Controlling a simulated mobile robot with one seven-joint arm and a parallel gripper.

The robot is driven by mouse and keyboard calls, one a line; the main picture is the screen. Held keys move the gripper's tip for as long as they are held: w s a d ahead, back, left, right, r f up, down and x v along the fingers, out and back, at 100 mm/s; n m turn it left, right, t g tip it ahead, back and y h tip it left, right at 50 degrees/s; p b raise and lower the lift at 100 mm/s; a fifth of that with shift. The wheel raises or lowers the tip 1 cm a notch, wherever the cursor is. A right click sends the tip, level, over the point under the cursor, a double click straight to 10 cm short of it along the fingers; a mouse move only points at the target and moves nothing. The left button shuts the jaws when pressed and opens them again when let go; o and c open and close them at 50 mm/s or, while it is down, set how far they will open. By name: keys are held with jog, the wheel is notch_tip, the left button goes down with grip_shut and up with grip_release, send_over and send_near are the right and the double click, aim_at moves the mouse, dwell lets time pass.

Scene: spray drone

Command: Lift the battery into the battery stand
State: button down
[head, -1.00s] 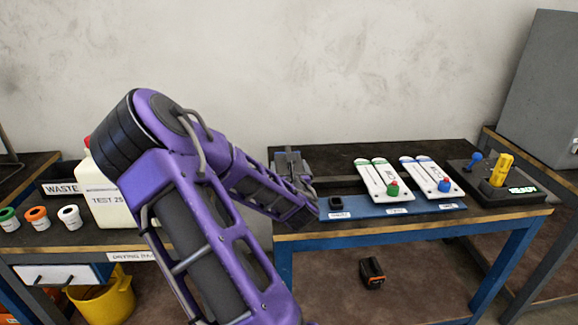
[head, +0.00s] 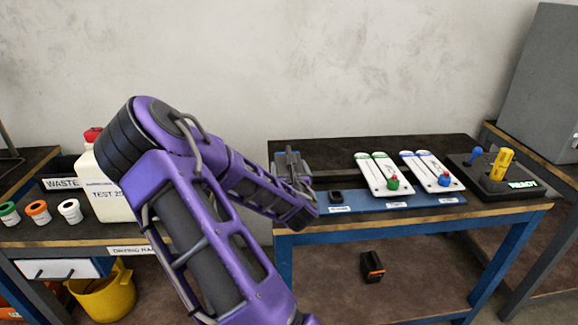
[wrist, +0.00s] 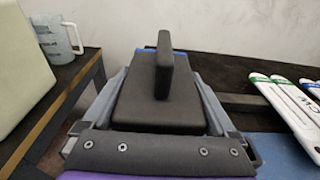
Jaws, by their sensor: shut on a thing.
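My gripper (wrist: 160,100) is shut on a black block with an upright fin, seemingly the battery (wrist: 150,112). The block lies between the grey fingers in the wrist view, with a blue edge at its far end. In the head view my gripper (head: 291,165) is over the left end of the blue-framed table; the held block is hard to make out there. A small black holder (head: 336,196) on the blue strip, right of my gripper, may be the battery stand; its label is unreadable.
White panels with a green knob (head: 393,182) and a blue knob (head: 444,179) lie on the table. A black base reading READY (head: 523,184) holds a yellow handle at the right. A black-and-orange item (head: 373,266) lies below. A white jug (head: 105,190) stands left.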

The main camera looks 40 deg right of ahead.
jog(key=shift+f, duration=1.25)
